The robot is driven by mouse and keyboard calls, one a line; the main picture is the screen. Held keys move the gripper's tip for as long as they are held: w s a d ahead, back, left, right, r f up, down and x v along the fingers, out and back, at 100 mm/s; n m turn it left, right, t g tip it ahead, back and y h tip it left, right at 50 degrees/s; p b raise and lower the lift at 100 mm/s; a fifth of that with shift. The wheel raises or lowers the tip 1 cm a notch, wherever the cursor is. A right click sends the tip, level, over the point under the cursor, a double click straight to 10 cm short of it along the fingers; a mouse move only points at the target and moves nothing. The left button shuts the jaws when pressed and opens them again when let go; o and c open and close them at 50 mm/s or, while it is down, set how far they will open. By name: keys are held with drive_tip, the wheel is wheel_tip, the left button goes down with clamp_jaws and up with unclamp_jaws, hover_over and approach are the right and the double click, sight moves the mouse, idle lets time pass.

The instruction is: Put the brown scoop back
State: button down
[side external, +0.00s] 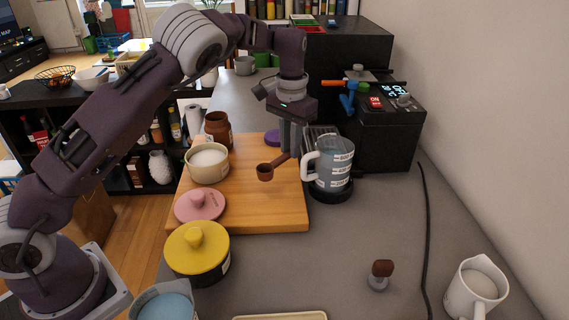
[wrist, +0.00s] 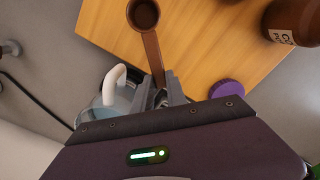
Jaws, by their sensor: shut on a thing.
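The brown scoop (side external: 265,172) hangs above the wooden board, its round cup pointing to the left in the side view. In the wrist view the scoop (wrist: 152,52) reaches away from my fingers, with the cup at the top. My gripper (side external: 292,152) is shut on the end of its handle; the gripper (wrist: 161,88) also shows in the wrist view. A brown jar (side external: 217,130) stands at the back left of the board; its partly visible label (wrist: 283,37) shows in the wrist view. A purple lid (side external: 272,137) lies at the back of the board.
A measuring jug (side external: 333,168) stands just right of my gripper, before a black machine (side external: 388,128). A cream pot (side external: 208,165) and pink lid (side external: 200,204) are on the board (side external: 280,212). A yellow-lidded pot (side external: 197,250) stands in front. The right counter is mostly clear.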

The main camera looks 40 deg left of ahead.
drive_tip(key=shift+f, duration=1.9)
drive_tip(key=c, duration=1.3)
unclamp_jaws()
drive_tip(key=shift+f, duration=0.15)
drive_tip(key=shift+c, duration=0.2)
